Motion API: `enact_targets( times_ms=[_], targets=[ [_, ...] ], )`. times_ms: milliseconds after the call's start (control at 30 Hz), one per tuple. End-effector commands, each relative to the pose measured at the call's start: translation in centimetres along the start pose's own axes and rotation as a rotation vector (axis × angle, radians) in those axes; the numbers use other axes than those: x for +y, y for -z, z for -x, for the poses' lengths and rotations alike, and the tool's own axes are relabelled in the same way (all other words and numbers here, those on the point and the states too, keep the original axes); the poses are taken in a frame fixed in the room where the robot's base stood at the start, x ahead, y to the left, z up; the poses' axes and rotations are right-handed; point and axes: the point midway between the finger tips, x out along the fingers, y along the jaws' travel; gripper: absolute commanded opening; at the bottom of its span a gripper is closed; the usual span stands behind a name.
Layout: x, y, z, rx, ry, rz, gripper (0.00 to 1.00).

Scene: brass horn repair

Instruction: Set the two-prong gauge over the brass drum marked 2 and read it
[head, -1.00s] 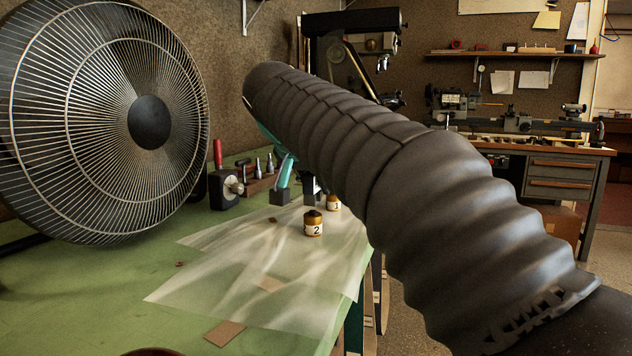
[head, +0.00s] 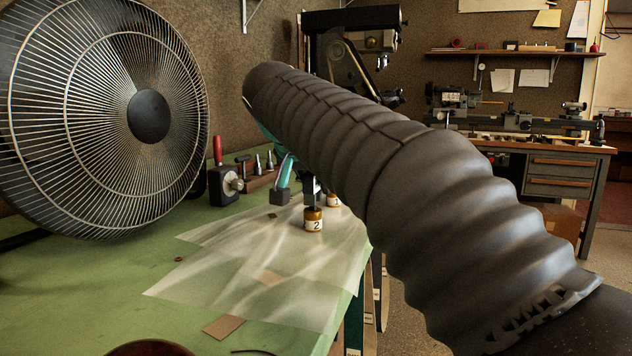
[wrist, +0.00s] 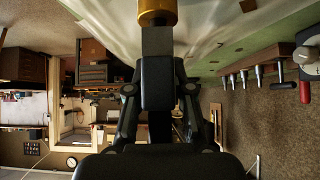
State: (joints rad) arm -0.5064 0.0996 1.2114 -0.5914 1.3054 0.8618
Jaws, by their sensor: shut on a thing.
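The brass drum marked 2 (head: 314,221) stands upright on the pale translucent sheet. In the wrist view a brass drum (wrist: 157,12) shows at the top edge, only partly in frame. My gripper (wrist: 157,75) is shut on a grey block-like piece (wrist: 157,41), which I take to be the two-prong gauge. The piece overlaps the drum in the wrist view. In the head view my sleeved arm hides most of my gripper, and a dark part stands right above drum 2. I cannot make out the prongs, any contact, or a reading.
A second brass drum (head: 333,201) stands just behind, partly covered by my arm. A large fan (head: 150,115) fills the left. A dark dial box (head: 224,186) and a rack of tools (head: 262,176) stand behind the sheet (head: 220,285). The green bench (head: 100,290) is mostly clear in front.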

Motion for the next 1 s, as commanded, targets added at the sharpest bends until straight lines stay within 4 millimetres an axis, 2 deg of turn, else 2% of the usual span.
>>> enact_targets(
  times_ms=[1000],
  targets=[
    [0.01,-0.94,-0.93,0.001,0.0,0.0,0.0]
  ],
)
